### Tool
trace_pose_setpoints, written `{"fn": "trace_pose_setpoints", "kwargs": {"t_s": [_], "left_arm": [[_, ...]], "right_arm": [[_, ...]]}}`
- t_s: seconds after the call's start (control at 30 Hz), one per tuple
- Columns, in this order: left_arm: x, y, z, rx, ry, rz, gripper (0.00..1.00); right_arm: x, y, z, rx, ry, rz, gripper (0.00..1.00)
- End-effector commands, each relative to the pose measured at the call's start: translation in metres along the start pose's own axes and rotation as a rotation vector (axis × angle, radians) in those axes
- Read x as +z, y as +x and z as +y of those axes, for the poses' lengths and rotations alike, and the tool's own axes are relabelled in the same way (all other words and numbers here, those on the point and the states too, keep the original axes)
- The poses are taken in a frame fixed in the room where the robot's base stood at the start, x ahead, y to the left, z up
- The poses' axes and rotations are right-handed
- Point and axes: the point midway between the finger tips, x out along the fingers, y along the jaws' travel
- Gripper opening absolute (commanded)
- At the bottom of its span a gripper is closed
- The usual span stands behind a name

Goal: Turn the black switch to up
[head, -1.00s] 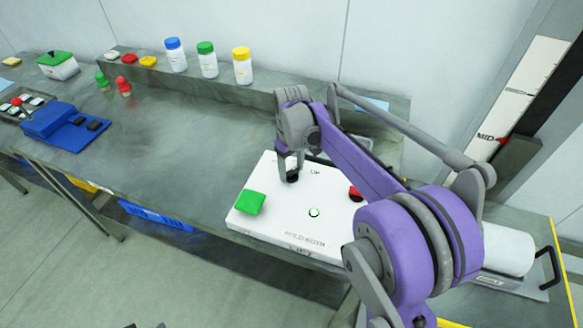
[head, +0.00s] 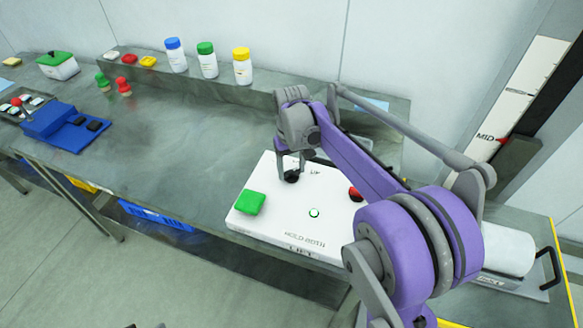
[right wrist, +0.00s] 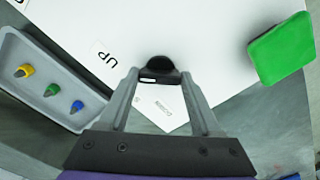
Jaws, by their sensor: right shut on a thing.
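The black switch (head: 292,178) is a small dark knob on the white panel (head: 270,228). It also shows in the right wrist view (right wrist: 160,64), between the fingertips. My right gripper (head: 291,170) reaches down from above and is shut on the black switch; the fingers show on both sides of it in the right wrist view (right wrist: 160,76). An "UP" label (right wrist: 105,54) lies left of the knob there, and a "DOWN" label (right wrist: 163,108) shows between the fingers. The fingers partly hide the switch, so I cannot tell its setting.
A green block-shaped button (head: 250,202), a red button (head: 355,193) and a small green-lit round button (head: 314,212) are on the panel. A grey tray (right wrist: 45,80) with coloured pieces lies beside it. Bottles (head: 208,60) stand on the rear shelf.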

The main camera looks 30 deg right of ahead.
Motion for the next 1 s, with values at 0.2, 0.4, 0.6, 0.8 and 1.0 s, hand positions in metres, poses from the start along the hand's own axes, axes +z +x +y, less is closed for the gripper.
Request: {"fn": "trace_pose_setpoints", "kwargs": {"t_s": [0.2, 0.4, 0.6, 0.8, 1.0], "left_arm": [[0.000, 0.000, 0.000, 0.000, 0.000, 0.000, 0.50], [0.000, 0.000, 0.000, 0.000, 0.000, 0.000, 0.50], [0.000, 0.000, 0.000, 0.000, 0.000, 0.000, 0.50], [-0.003, -0.003, 0.000, 0.000, 0.000, 0.002, 0.50], [-0.005, -0.005, 0.000, 0.000, 0.000, 0.004, 0.50]], "right_arm": [[0.000, 0.000, 0.000, 0.000, 0.001, 0.000, 0.90], [0.000, 0.000, 0.000, 0.000, 0.000, 0.000, 0.95], [0.000, -0.006, 0.000, 0.000, 0.000, 0.000, 0.95], [0.000, -0.039, 0.000, 0.000, 0.000, 0.000, 0.95], [0.000, -0.079, 0.000, 0.000, 0.001, 0.000, 0.95]]}}
